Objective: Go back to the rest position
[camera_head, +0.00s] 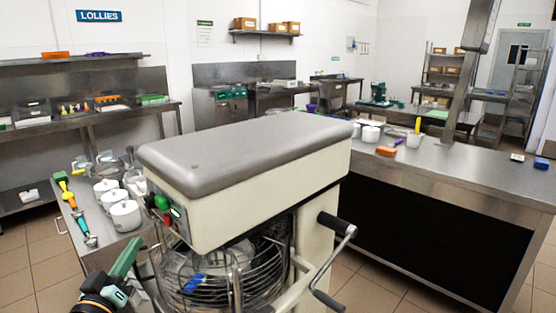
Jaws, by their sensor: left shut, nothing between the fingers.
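My left gripper (127,258) shows at the bottom left, its green fingers shut with nothing between them. It points up and to the right, in front of the left side of a large cream mixer (262,202) with a grey top. From this view I cannot tell how far it is from the mixer's wire guard (240,284). My right gripper is out of view.
The mixer fills the middle, with a black-handled lever (338,226) on its right. A steel table with white pots (125,215) and coloured scoops (72,205) stands at the left. A long steel counter (455,172) runs along the right. Tiled floor (30,260) shows at the far left.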

